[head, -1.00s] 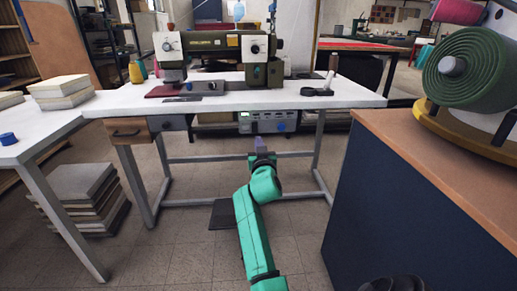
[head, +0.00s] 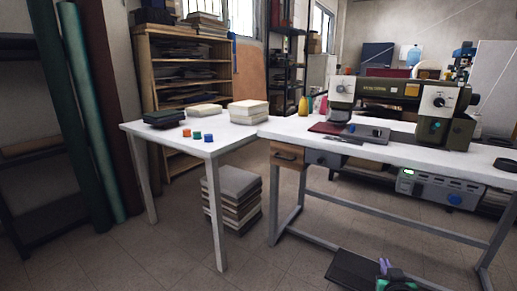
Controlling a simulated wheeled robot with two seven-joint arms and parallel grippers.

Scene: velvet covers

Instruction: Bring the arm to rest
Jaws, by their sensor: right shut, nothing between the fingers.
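My right gripper (head: 385,265) shows at the bottom edge of the head view, low in front of the sewing table. It is shut and empty. Only the gripper end and a bit of the teal arm show; the rest is cut off by the frame. My left gripper is not in view.
A white table (head: 240,141) at left bears cream stacks (head: 248,110), a dark green stack (head: 164,118) and small coloured caps. A sewing machine (head: 395,92) stands on the white sewing table (head: 300,131). Fabric rolls (head: 90,115) lean at far left. The front-left floor is clear.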

